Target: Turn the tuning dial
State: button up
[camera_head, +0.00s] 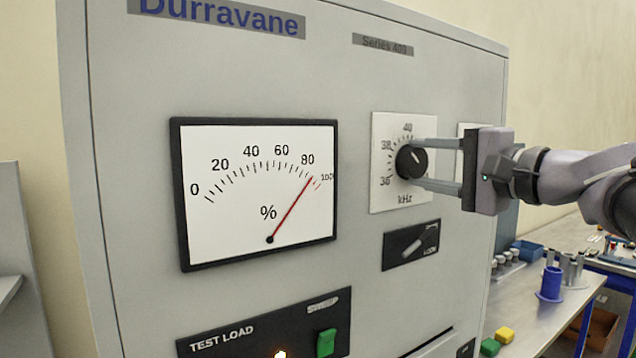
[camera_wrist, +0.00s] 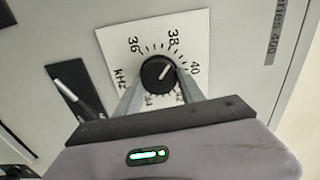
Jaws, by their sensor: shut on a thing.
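The tuning dial (camera_head: 411,162) is a round black knob with a white pointer line, on a white kHz scale plate (camera_head: 384,198) on the grey cabinet's front. My gripper (camera_head: 412,164) reaches in from the right, one finger above the knob and one below, shut on it. In the wrist view the dial (camera_wrist: 158,73) sits between the fingertips, its pointer between the 38 and 40 marks. The large percent meter (camera_head: 255,190) has its red needle just past 80, short of 100.
Below the dial is a black panel with a lever switch (camera_head: 411,244). A test load panel (camera_head: 264,330) with a green switch (camera_head: 326,342) and a lit lamp (camera_head: 280,353) is lower left.

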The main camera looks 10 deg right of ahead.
jog(key=shift+n+b, duration=0.9)
jog(key=shift+n, duration=0.1)
jog(key=o, duration=1.4)
jog(key=shift+c, duration=0.2)
